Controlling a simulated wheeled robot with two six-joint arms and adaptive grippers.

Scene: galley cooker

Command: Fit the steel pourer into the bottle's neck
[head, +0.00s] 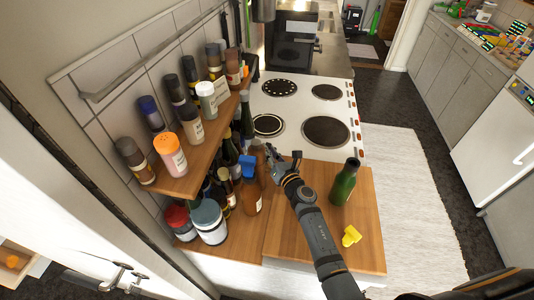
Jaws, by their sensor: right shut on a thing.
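A dark green bottle (344,184) stands upright on the wooden worktop, right of my right arm. My right gripper (283,157) is above the worktop's back left part, left of the green bottle and close beside the brown bottles. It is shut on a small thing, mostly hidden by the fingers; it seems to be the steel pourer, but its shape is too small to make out. My left gripper is not in view.
A yellow piece (351,236) lies on the worktop (364,261) in front of the green bottle. An amber bottle with a blue top (251,198) and several others crowd the left. A wooden shelf (190,182) holds jars. The hob (303,107) lies behind.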

